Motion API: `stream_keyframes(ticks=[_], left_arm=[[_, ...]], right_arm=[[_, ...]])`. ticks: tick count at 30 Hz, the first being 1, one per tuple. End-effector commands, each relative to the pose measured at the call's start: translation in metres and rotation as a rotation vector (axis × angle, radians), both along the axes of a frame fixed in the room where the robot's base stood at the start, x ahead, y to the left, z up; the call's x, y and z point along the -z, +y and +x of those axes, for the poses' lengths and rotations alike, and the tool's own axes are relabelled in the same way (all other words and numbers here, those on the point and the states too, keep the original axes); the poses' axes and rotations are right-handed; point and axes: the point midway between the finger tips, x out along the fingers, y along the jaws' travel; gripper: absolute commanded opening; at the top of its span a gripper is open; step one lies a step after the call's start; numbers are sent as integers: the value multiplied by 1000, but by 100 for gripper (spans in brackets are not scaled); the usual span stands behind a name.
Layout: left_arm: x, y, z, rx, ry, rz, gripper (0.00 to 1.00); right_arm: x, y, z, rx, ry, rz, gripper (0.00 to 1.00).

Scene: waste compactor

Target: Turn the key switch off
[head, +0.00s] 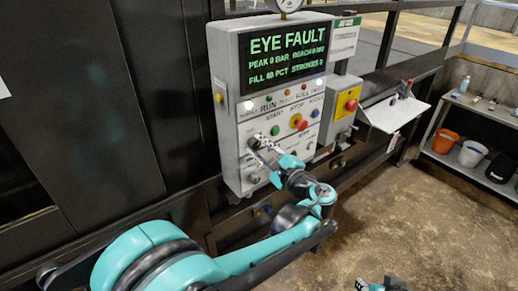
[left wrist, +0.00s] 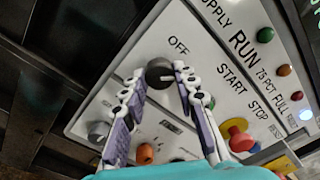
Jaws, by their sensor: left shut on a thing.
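The key switch shows in the left wrist view as a dark round knob (left wrist: 159,74) below the word OFF on the light grey control panel (left wrist: 208,82). In the head view the panel (head: 231,130) stands upright, and my left gripper (head: 254,146) reaches its lower left part and mostly hides the switch. In the left wrist view my left gripper (left wrist: 160,70) has one finger on each side of the knob and is shut on the key switch. Which way the key points is hard to make out. A teal and black part at the bottom edge of the head view may be my right gripper (head: 380,286).
The panel's display (head: 287,54) reads EYE FAULT. Several buttons and lamps sit close to my fingers, including a red mushroom button (head: 301,124). A yellow-backed red button box (head: 347,104) and a white shelf (head: 393,115) are to the right. The floor (head: 400,220) is clear.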

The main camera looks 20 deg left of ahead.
Motion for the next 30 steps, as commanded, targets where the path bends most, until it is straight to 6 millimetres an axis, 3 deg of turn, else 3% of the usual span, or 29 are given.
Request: stream_keyframes(ticks=[18,30], left_arm=[[0,0,0,-1,-438,-341,0],[-1,0,0,-2,-595,-464,0]], right_arm=[[10,0,0,0,0,0,40],[12,0,0,0,0,0,40]])
